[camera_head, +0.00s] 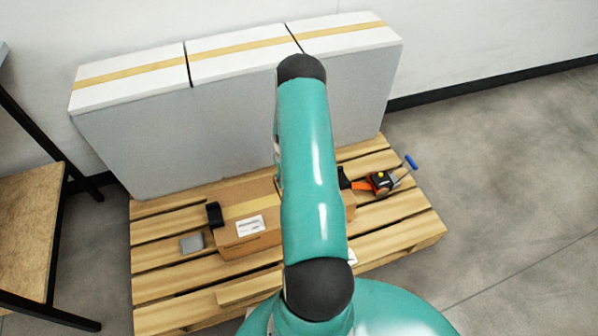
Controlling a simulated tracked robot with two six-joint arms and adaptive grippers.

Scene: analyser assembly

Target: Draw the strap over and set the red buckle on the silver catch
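I make out no strap, red buckle or silver catch for certain. A small flat grey block (192,243) lies on the pallet left of a cardboard box (235,231). An orange and black hand tool (380,182) with a blue handle lies on the pallet right of the box. A black piece (214,214) sits at the box's left edge, and another dark piece (343,178) shows right of my arm. One teal arm of mine rises through the middle and hides part of the box.
The box, with tan tape and a white label, lies on a slatted wooden pallet (165,287). Large white cartons (240,130) with yellow tape stand behind it against the wall. A wooden table (28,225) with black legs is at left. Grey floor is clear at right.

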